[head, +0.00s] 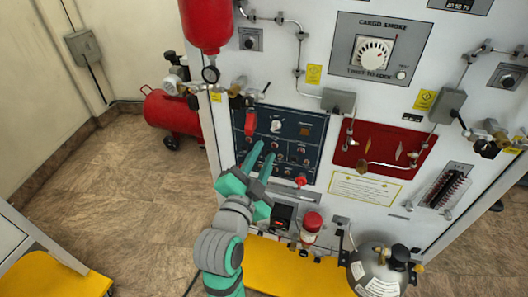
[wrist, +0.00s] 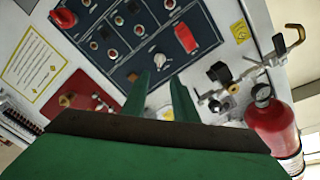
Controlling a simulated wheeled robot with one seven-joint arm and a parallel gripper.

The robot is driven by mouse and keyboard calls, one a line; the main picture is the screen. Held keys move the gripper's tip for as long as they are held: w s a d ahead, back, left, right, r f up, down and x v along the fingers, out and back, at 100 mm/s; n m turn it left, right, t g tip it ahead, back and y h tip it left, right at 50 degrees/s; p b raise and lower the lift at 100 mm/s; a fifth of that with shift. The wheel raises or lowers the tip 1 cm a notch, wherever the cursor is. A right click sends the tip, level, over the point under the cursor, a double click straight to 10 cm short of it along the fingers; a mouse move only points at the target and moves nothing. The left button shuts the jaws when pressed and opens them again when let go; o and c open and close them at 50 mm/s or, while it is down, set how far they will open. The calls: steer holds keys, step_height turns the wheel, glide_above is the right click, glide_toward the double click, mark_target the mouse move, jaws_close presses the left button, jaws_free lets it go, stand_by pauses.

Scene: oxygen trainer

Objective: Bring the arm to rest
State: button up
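My gripper (head: 262,158) is in front of the dark control panel (head: 311,132) on the white trainer board. Its two green fingers point at the lower left part of the panel and stand apart, with nothing seen between them. In the wrist view the open fingers (wrist: 162,97) reach up toward the panel (wrist: 143,17), near a white knob (wrist: 160,60). I cannot tell whether the fingertips touch the panel. My arm comes up from the bottom of the head view, bent at the wrist.
A red bottle (head: 206,22) hangs above. A steel sphere (head: 377,268) stands lower right. Open floor (head: 130,215) lies to the left.

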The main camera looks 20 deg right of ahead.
stand_by(0.3)
steer(key=s+a+f+n+t+y, duration=0.1)
steer(key=s+a+f+n+y, duration=0.2)
steer(key=f, duration=0.4)
steer(key=s+a+f+n+y, duration=0.2)
steer(key=s+f+n, duration=0.3)
steer(key=f+n, duration=0.15)
steer(key=s+a+f+n+t+y, duration=0.1)
steer(key=s+a+f+n+y, duration=0.2)
steer(key=f, duration=0.5)
steer(key=s+a+f+n+y, duration=0.1)
steer(key=s+a+f, duration=0.1)
steer(key=s, duration=1)
steer(key=s+a+f+n+g+y, duration=0.1)
steer(key=s+a+f+n, duration=0.1)
steer(key=s, duration=1.1)
steer(key=shift+a+f+g, duration=0.3)
steer(key=shift+a+f, duration=0.5)
steer(key=shift+a, duration=0.2)
steer(key=shift+s+n, duration=0.15)
steer(key=shift+n, duration=0.1)
